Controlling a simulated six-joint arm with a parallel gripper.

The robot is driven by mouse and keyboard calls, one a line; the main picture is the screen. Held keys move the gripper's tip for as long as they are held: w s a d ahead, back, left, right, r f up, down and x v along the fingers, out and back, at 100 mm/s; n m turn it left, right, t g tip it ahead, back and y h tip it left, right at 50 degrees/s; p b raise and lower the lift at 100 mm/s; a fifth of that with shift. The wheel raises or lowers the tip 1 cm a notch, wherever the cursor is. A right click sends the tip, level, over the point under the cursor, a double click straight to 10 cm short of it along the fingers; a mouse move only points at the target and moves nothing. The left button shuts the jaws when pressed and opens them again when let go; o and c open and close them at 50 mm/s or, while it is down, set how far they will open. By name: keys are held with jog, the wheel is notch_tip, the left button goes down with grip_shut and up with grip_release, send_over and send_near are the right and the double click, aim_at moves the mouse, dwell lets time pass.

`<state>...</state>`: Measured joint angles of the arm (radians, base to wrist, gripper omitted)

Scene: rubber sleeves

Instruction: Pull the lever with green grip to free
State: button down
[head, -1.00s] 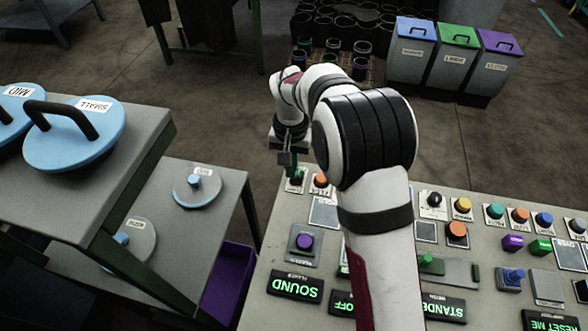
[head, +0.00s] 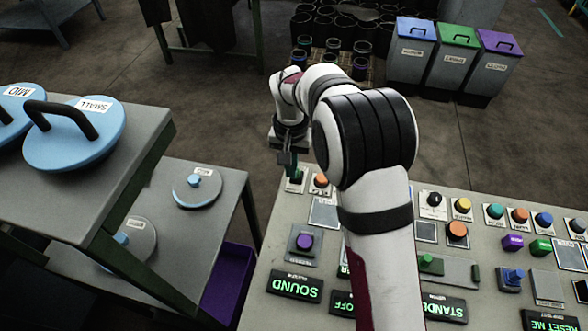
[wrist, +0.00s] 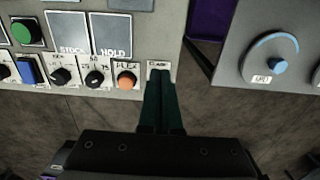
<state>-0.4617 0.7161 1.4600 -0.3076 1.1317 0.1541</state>
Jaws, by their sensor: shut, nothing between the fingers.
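My gripper (head: 293,172) is at the far left corner of the control panel (head: 345,190), fingers pointing down. In the wrist view its dark green fingers (wrist: 163,100) are together, with nothing between them. Their tips lie over a small white-labelled plate beside an orange button (wrist: 126,80); they hide most of that plate, and contact cannot be told. A green grip-like part (head: 428,263) sits on a grey plate near the panel's front, just right of my arm. Whether it is the lever's grip is unclear. My arm hides part of the panel's middle.
Buttons, knobs and lit signs crowd the panel, including a purple button (head: 304,242) and a blue knob (head: 513,276). A table with blue-handled discs (head: 197,188) and a purple bin (head: 228,280) stand left. Lidded bins (head: 453,60) stand beyond. Open floor lies behind the panel.

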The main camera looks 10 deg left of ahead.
jog(key=shift+f, duration=0.1)
jog(key=shift+f, duration=2.25)
jog(key=shift+w, duration=0.1)
